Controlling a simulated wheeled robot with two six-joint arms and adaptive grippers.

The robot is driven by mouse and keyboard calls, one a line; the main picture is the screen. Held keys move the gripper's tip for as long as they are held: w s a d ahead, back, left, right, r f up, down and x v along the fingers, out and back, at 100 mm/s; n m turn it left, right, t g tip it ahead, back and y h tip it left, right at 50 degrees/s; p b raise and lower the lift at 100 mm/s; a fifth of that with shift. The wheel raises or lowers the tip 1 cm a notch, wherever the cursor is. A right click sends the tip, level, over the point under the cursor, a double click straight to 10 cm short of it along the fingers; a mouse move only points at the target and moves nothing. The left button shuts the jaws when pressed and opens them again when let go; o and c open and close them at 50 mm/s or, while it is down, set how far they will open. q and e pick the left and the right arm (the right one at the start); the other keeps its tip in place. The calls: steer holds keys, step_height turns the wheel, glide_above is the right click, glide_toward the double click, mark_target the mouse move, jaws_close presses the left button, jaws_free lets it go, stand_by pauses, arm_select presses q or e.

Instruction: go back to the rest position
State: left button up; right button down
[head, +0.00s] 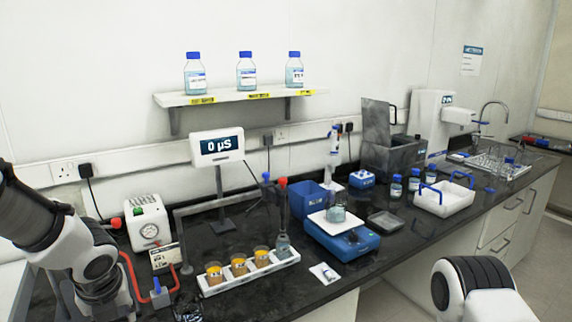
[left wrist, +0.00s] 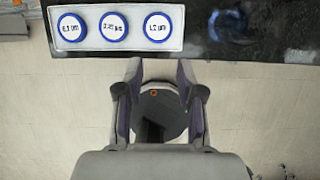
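My left arm comes in at the left edge of the head view, over the left end of the bench. Its fingertips cannot be made out there. In the left wrist view my left gripper (left wrist: 158,72) is open, with its two fingers apart and nothing between them. It points at the pale floor just off the edge of the dark bench. My right arm shows at the lower right of the head view, in front of the bench. Its gripper is out of the picture.
A white tray (left wrist: 178,45) with three labelled blue-rimmed discs lies near the left fingertips. The bench also holds a white rack (head: 208,290) with amber cups, a blue balance (head: 355,247), a white carrier (head: 450,205) and a display (head: 217,146). Bottles stand on the wall shelf (head: 228,98).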

arm_select(q)
step_height(320, 180, down, 10)
steer(key=s+g, duration=0.2)
steer(key=g, duration=0.1)
steer(key=s+d+f+n+g+h, duration=0.2)
steer(key=s+d+f+n, duration=0.1)
steer(key=s+f+n, duration=0.85)
steer(key=s+d+f+n+g+h, duration=0.15)
steer(key=s+d+f+n, duration=0.25)
steer(key=s+f+n, duration=0.7)
steer(key=n+t, duration=0.1)
steer(key=n, duration=0.1)
steer(key=w+a+f+n+t+y, duration=0.1)
steer(key=n, duration=0.2)
steer(key=w+f+n+t, duration=0.1)
steer(key=n, duration=0.2)
steer(key=shift+a, duration=0.3)
steer(key=shift+o, duration=0.4)
steer(key=shift+d, duration=0.1)
